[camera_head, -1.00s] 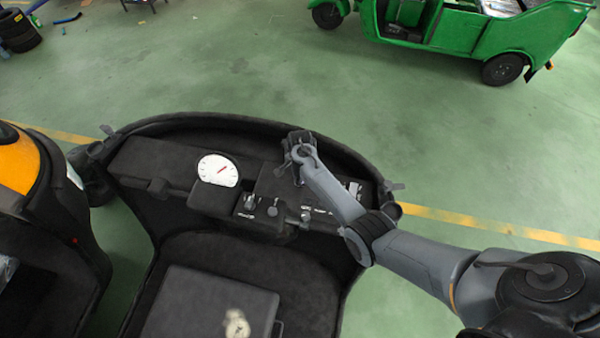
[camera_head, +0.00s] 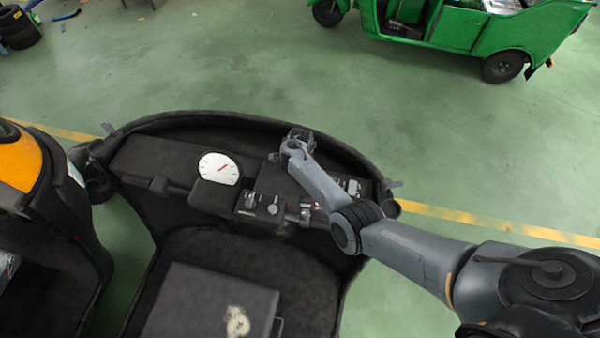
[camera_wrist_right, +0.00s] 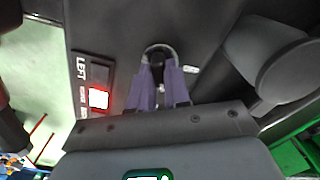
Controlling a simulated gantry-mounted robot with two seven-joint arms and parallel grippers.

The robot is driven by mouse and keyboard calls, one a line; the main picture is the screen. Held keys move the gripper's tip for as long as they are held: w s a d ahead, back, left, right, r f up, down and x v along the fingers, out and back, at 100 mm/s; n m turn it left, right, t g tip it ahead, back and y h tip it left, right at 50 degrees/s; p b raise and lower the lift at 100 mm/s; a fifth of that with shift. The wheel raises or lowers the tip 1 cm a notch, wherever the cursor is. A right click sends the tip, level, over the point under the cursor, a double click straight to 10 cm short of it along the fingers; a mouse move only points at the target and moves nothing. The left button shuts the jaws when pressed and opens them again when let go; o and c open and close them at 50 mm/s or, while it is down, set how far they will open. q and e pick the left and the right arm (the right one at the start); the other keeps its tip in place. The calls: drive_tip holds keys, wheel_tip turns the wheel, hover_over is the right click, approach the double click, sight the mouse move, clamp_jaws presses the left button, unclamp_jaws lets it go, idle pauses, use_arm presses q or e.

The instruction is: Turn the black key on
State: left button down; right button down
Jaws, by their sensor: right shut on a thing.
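In the right wrist view, the two purple-grey fingers of my right gripper (camera_wrist_right: 160,88) point at a round socket in the dark dashboard. They are closed on the small black key (camera_wrist_right: 158,60), one finger on each side of it. The fingers partly hide the key, so its exact angle is hard to tell. In the head view, my right arm reaches in from the right over the dashboard (camera_head: 150,163); the key cannot be made out there. My left gripper is not in view.
A lit red switch (camera_wrist_right: 98,98) by a LEFT label sits left of the key in the wrist view. A large dark rounded part (camera_wrist_right: 285,75) is at the right. The head view shows a white gauge (camera_head: 218,168), a seat box (camera_head: 210,305) and a green rickshaw (camera_head: 450,30).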

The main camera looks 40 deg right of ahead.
idle(0.3)
drive_tip(key=c, duration=1.1)
unclamp_jaws()
wheel_tip(320, 180, up, 11)
drive_tip(key=shift+f+p, duration=0.1)
drive_tip(key=shift+p, duration=1.1)
drive_tip(key=shift+s, duration=0.1)
